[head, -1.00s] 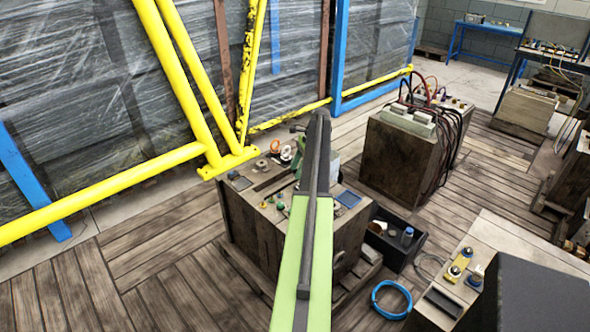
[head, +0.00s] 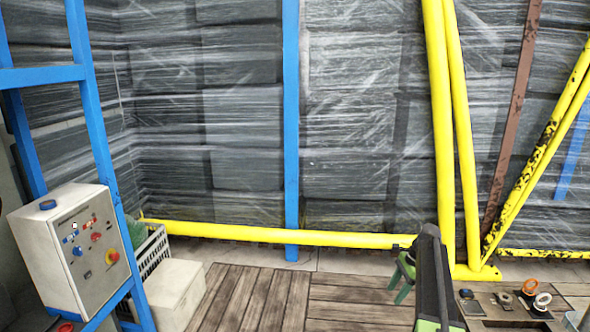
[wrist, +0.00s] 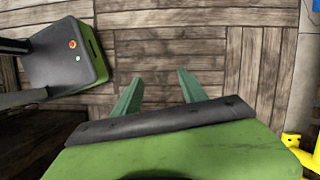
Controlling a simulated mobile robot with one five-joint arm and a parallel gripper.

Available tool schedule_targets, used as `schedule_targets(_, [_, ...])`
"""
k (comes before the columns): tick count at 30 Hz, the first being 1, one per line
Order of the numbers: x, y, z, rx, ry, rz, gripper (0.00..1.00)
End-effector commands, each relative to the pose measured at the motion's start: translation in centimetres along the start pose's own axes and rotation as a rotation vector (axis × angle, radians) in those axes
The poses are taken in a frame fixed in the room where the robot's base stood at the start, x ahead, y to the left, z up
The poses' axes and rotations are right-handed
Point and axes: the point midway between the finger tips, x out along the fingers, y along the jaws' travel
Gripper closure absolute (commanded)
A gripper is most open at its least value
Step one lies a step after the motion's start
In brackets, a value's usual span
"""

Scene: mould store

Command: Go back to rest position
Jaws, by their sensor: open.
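My gripper (wrist: 157,88) shows in the wrist view with its two green fingers apart and nothing between them. Plank floor lies beyond the fingertips. In the head view my gripper (head: 404,272) is at the lower right, at the end of my dark and green arm. There it is in front of the yellow rail, and part of it is hidden behind the arm.
A control box (head: 84,252) with buttons stands at the left beside a blue post. A white crate (head: 152,252) and a pale box (head: 177,294) are near it. A wooden block (head: 500,312) bearing small parts is at lower right. Plank floor (head: 262,294) between is clear.

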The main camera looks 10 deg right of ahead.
Motion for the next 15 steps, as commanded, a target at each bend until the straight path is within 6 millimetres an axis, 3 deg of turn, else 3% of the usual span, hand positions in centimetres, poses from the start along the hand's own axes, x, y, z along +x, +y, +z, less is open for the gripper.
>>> schedule_targets(1, [1.5, 0.7, 4.9, -0.081, 0.012, 0.022, 0.50])
schedule_targets(3, [3.5, 1.5, 10.6, -0.205, 0.034, 0.050, 0.50])
schedule_targets(5, [5.2, 2.8, 15.4, -0.323, 0.054, 0.073, 0.50])
schedule_targets(9, [8.6, 7.6, 25.2, -0.638, 0.103, 0.128, 0.50])
schedule_targets(12, [10.4, 12.4, 30.4, -0.895, 0.144, 0.167, 0.50])
schedule_targets(15, [11.2, 16.7, 32.5, -1.140, 0.185, 0.202, 0.50])
